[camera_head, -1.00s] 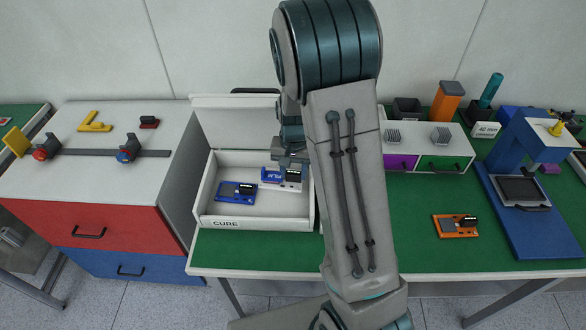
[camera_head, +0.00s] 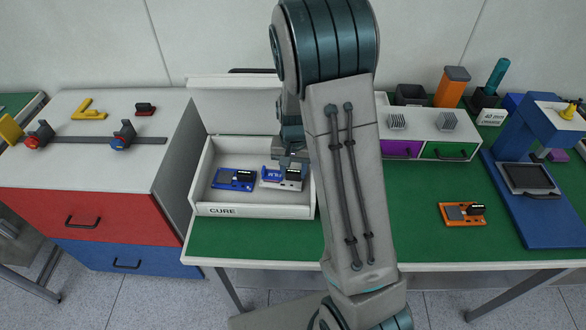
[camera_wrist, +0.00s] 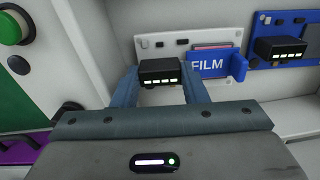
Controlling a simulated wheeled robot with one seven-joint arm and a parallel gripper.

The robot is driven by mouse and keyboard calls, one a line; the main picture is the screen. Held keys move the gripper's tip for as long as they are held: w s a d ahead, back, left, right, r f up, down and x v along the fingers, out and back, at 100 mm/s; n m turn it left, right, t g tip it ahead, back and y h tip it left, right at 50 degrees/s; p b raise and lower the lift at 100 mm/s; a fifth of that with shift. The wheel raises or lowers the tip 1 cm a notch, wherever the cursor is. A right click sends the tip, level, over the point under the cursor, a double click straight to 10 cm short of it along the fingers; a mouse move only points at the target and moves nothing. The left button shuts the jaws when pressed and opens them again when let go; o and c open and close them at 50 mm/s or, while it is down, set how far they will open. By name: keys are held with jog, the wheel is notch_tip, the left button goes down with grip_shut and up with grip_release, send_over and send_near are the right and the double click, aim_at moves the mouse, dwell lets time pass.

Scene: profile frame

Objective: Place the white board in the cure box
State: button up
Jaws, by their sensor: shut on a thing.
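The white board (camera_head: 283,185) is inside the cure box (camera_head: 253,211), to the right of a blue board (camera_head: 233,179). The white board carries a black block and a blue tab marked FILM. My gripper (camera_head: 291,165) reaches down into the box over the white board. In the wrist view, my gripper (camera_wrist: 165,85) has its two fingers on either side of the black block of the white board (camera_wrist: 151,43), shut on it. The blue board (camera_wrist: 290,28) is at the right there. Whether the white board touches the box floor is hard to tell.
The box's raised white lid (camera_head: 235,105) stands behind it. A red and blue drawer cabinet (camera_head: 85,228) is close on the left. An orange board (camera_head: 462,214) lies on the green table at right. A blue press (camera_head: 530,190) stands at far right.

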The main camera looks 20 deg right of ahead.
jog(key=shift+f+b, duration=0.5)
jog(key=shift+f, duration=0.15)
dwell(0.3)
jog(key=o, duration=1.1)
jog(key=shift+r, duration=0.1)
notch_tip(320, 180, up, 14)
jog(key=shift+a+f, duration=0.1)
jog(key=shift+f, duration=0.05)
jog(key=s+r+n+t, duration=0.1)
jog(key=s, duration=0.5)
jog(key=s+a+r+n+t, duration=0.1)
jog(key=s+r+n, duration=0.1)
jog(key=s, duration=0.5)
jog(key=s+r+n+t, duration=0.1)
jog(key=s+r, duration=0.1)
jog(key=s, duration=0.5)
jog(key=shift+s+a+n, duration=0.1)
jog(key=shift+a+n, duration=0.15)
jog(key=shift+n, duration=0.15)
